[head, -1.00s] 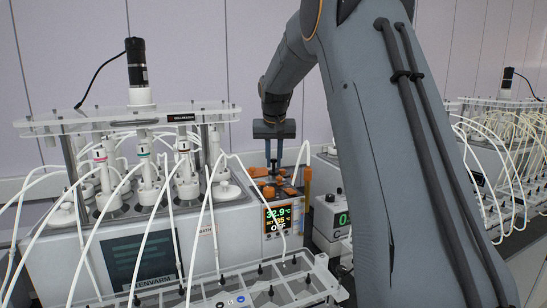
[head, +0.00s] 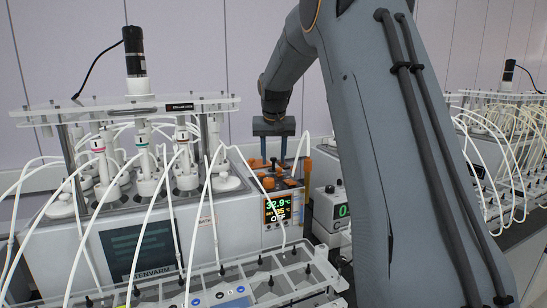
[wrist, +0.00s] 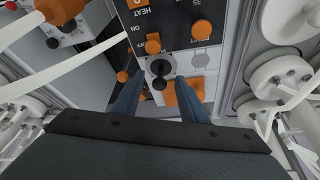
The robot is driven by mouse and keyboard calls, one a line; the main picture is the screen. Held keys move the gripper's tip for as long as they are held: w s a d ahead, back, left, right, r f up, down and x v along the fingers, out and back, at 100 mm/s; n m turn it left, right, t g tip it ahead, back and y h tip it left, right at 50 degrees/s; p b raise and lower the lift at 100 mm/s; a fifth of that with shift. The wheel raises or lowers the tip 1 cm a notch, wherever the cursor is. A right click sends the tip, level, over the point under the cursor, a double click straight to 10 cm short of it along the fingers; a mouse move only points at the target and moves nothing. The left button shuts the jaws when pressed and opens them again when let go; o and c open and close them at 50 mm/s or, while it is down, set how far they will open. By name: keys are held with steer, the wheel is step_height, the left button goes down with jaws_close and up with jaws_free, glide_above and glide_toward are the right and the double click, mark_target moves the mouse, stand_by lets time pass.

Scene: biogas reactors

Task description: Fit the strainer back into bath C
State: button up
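My gripper (head: 274,160) points down over the top of the orange-and-black heating circulator (head: 284,208) at the right end of the bath. Neither finger visibly touches the knob. I cannot tell whether this fitting is the strainer. An orange part (wrist: 185,92) lies by the right finger. A small box (head: 329,208) marked C, with a green digit, stands right of the circulator.
White reactor vessels (head: 145,170) under a clear plate (head: 130,106) fill the bath at left, with looping white tubes. A clear rack (head: 200,290) lies in front. My arm hides much of the right side; another tubed reactor set (head: 500,130) stands beyond.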

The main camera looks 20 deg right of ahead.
steer(key=shift+r, duration=0.15)
steer(key=b+v, duration=0.2)
steer(key=v, duration=0.5)
steer(key=shift+r, duration=0.25)
steer(key=shift+s, duration=0.2)
stand_by(0.4)
